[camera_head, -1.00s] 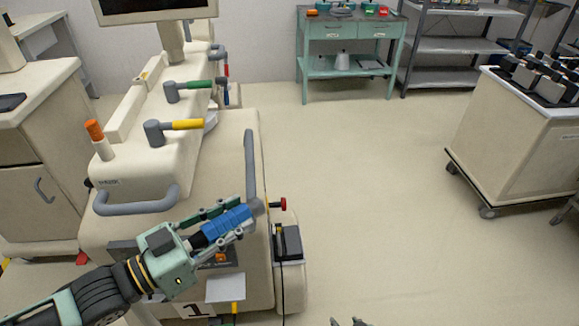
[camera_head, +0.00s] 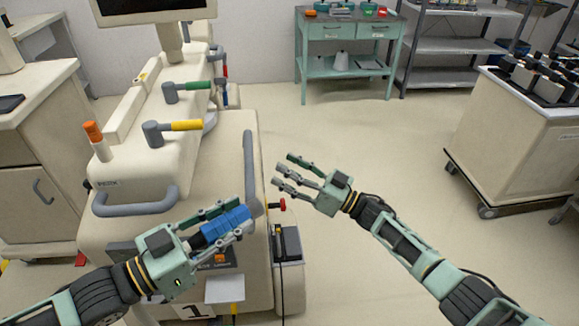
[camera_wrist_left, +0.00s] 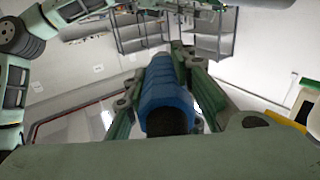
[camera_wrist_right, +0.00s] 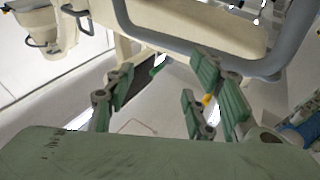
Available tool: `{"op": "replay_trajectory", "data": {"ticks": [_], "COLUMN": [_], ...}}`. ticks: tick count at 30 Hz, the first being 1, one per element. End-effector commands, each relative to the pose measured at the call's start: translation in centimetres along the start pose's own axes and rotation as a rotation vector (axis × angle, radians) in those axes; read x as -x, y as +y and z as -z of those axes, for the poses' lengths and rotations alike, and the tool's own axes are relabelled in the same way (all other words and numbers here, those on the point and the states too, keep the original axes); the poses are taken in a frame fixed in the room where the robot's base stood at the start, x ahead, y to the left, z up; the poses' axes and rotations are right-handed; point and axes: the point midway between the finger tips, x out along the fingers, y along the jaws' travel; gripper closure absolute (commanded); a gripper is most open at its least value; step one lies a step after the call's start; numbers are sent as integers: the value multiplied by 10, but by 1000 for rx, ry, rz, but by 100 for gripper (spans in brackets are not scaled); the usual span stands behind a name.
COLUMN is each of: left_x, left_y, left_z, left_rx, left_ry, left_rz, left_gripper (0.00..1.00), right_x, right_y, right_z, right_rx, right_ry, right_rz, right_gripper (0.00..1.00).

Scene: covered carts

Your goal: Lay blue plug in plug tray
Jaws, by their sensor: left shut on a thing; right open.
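The blue plug (camera_head: 226,226) is ribbed, with a grey end pointing right. My left gripper (camera_head: 232,217) is shut on it and holds it in front of the cream machine. In the left wrist view the plug (camera_wrist_left: 168,95) lies between the fingers, its dark end toward the camera. My right gripper (camera_head: 290,175) is open and empty, to the right of the plug and a little above it in the picture. In the right wrist view its fingers (camera_wrist_right: 165,100) are spread with nothing between them. I cannot make out a plug tray for certain.
The cream machine (camera_head: 190,225) has a grey handle (camera_head: 137,203), yellow and green levers, and a red knob (camera_head: 278,204). A white cart (camera_head: 520,140) with dark and pale items stands at right. A teal table (camera_head: 345,65) stands at the back. Open floor lies between.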

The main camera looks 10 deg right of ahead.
Motion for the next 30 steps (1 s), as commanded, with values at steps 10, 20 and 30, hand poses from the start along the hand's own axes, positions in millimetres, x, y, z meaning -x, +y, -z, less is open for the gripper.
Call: {"op": "replay_trajectory", "data": {"ticks": [10,20,30], "left_x": [0,0,0], "left_y": [0,0,0], "left_z": [1,1,1], "left_rx": [-1,-1,-1], "left_ry": [2,2,2], "left_rz": [-1,-1,-1], "left_gripper": [100,100,100], "right_x": [-35,14,15], "right_y": [-108,-128,-151], "right_z": [111,136,124], "right_rx": [71,75,71], "right_ry": [-164,-551,-607], "right_rz": [781,1114,1145], "right_gripper": [50,50,50]}}
